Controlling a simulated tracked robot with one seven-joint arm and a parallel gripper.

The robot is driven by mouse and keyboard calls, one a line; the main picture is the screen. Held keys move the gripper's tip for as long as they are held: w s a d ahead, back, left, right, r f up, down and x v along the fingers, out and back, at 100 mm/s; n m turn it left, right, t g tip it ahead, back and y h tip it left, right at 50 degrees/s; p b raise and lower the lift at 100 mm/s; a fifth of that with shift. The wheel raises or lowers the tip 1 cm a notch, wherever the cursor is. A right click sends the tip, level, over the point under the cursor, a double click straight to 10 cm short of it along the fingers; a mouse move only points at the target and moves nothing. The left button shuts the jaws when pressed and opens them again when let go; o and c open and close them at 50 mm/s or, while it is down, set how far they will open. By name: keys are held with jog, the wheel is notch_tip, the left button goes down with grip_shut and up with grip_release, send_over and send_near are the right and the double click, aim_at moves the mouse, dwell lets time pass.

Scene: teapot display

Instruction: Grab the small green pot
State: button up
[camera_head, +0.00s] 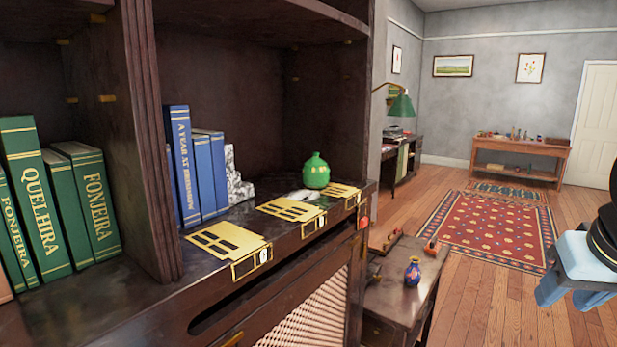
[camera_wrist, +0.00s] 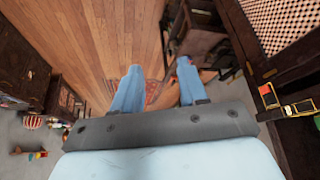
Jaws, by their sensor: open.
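The small green pot (camera_head: 316,171) is round with a knobbed lid. It stands upright on the dark cabinet shelf (camera_head: 272,205), near the shelf's right end in the head view. My gripper (camera_head: 575,295) is at the right edge of the head view, well to the right of the pot and apart from it. In the wrist view my gripper (camera_wrist: 157,75) shows two blue fingers spread apart with nothing held between them. The pot does not show in the wrist view.
Blue books (camera_head: 197,165) and a pale bookend (camera_head: 236,178) stand left of the pot. Gold plates (camera_head: 228,240) lie along the shelf's front edge. Open floor lies beyond.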

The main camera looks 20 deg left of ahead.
aim_at(315, 174)
jog(key=shift+a, duration=0.2)
